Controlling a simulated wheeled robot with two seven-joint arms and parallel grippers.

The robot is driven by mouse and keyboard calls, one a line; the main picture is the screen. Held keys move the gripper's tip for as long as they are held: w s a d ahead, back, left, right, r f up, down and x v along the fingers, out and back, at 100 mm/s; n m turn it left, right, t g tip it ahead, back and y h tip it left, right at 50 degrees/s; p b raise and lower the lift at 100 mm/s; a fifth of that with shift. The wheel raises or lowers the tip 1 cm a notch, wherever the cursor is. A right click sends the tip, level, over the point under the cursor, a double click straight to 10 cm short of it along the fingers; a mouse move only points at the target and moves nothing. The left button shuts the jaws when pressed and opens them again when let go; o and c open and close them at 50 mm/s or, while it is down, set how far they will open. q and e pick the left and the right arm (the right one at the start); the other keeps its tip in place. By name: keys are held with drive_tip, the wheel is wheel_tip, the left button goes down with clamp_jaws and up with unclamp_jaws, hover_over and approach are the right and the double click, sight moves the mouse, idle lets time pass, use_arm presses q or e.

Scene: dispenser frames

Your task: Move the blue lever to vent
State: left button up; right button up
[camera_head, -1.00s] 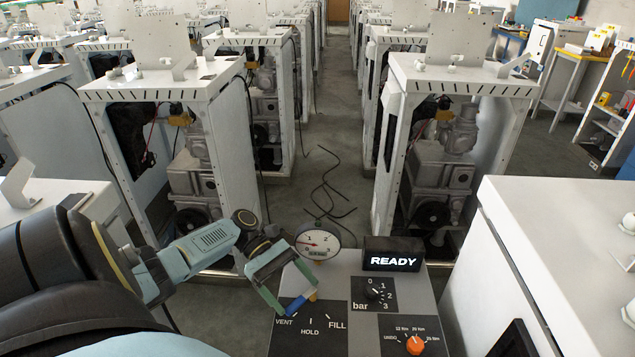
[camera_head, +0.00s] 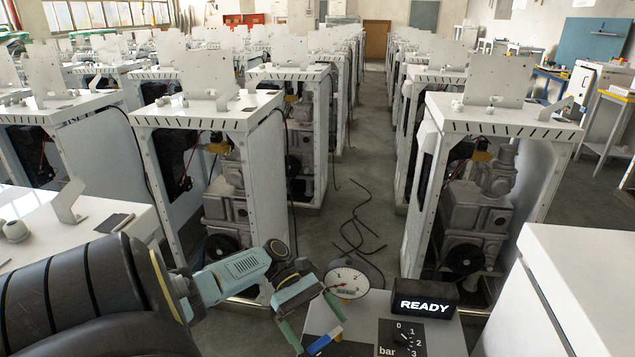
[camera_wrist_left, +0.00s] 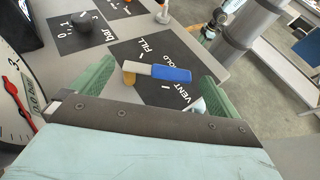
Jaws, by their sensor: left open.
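The blue lever (camera_head: 325,341) sits low on the grey dispenser panel (camera_head: 318,314). It has a blue grip, a white section and a yellow pivot. In the left wrist view, the lever (camera_wrist_left: 170,73) lies over the dark label plate marked FILL, HOLD and VENT. Its blue end points toward the VENT side. My left gripper (camera_head: 319,335) is open, with green fingers on either side of the lever. The left wrist view also shows the gripper (camera_wrist_left: 156,70), with one finger close to the blue end; contact cannot be told. My right gripper is out of view.
A bar knob (camera_head: 403,337) is to the lever's right. White cabinets (camera_head: 207,107) line both sides of an aisle with loose black cables (camera_head: 357,226) on its floor.

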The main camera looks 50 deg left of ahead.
use_arm(q)
drive_tip(key=b+v, duration=0.4)
drive_tip(key=v, duration=0.9)
drive_tip(key=shift+f, duration=0.1)
